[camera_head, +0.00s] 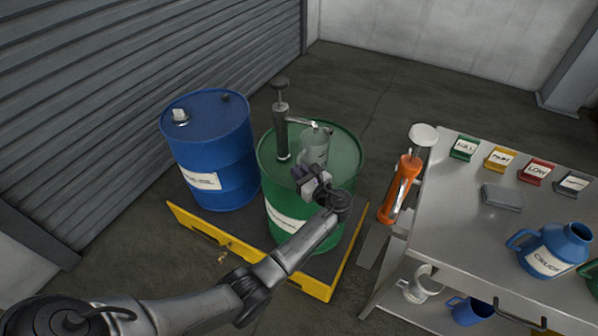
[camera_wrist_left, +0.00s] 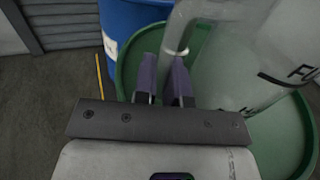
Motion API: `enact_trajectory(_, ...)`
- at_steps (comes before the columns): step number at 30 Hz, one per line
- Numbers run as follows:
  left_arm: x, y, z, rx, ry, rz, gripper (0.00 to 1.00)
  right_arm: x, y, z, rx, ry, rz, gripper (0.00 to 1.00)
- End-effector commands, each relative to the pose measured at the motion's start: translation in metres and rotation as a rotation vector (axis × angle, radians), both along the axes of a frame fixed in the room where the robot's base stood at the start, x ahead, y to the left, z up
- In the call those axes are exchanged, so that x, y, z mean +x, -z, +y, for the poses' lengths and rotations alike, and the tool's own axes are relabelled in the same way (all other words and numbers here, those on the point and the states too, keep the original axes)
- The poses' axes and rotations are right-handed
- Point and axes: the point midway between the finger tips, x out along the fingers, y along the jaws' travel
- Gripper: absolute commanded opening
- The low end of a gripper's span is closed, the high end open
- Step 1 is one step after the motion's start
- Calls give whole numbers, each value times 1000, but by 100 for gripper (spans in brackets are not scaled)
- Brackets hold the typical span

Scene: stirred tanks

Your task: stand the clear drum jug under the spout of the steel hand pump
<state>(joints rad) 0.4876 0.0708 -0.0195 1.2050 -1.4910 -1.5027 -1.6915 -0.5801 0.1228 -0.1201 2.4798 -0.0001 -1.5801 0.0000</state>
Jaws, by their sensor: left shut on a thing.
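The clear drum jug (camera_head: 314,147) is at the top of the green drum (camera_head: 345,160), beside the steel hand pump (camera_head: 282,132). The pump's spout (camera_head: 302,122) reaches right, and its end appears over the jug's mouth. My left gripper (camera_head: 311,176) is shut on the jug's handle, on the near side. In the left wrist view the purple fingers (camera_wrist_left: 165,75) flank the handle, and the clear jug wall (camera_wrist_left: 235,55) with dark lettering fills the right. I cannot tell whether the jug's base touches the drum top. My right gripper is not in view.
A blue drum (camera_head: 212,150) stands left of the green one on a yellow-edged pallet (camera_head: 205,235). An orange hand pump (camera_head: 402,185) stands by the steel table (camera_head: 465,235) at right.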

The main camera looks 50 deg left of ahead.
Motion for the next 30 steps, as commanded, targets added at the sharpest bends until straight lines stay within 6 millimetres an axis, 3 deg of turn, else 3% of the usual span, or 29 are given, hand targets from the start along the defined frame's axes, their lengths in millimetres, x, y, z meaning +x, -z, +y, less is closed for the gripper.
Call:
enact_trajectory(27, 0, 12, 0, 1, 0, 0, 0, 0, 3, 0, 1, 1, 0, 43)
enact_trajectory(28, 0, 12, 0, 1, 0, -1, 14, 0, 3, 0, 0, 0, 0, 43)
enact_trajectory(30, 0, 12, 0, 1, 0, 0, 20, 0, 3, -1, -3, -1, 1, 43)
